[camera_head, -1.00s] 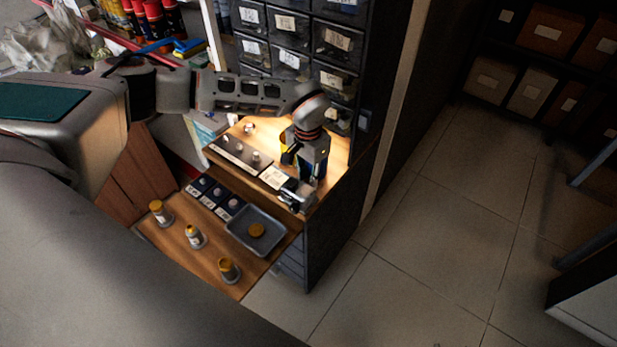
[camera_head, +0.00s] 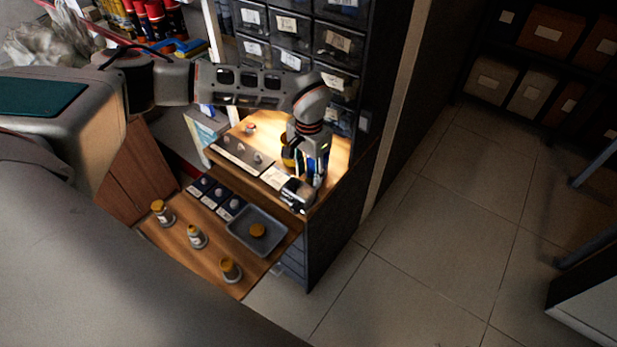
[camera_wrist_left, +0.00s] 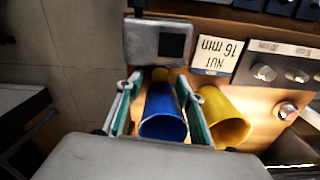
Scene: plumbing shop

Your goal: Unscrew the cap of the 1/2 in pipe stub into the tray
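My left gripper (camera_head: 310,172) points down over the raised wooden shelf. In the left wrist view its fingers (camera_wrist_left: 160,105) stand either side of a blue cylinder (camera_wrist_left: 163,127), with a narrow gap visible on the left. My right gripper is out of view.
A yellow cylinder (camera_wrist_left: 228,120) stands close beside the blue one. A grey box with a dark face (camera_wrist_left: 158,42) and a "NUT 16 mm" card (camera_wrist_left: 216,55) are near the fingertips. Drawer bins (camera_head: 290,27) rise behind the shelf. Open floor lies right.

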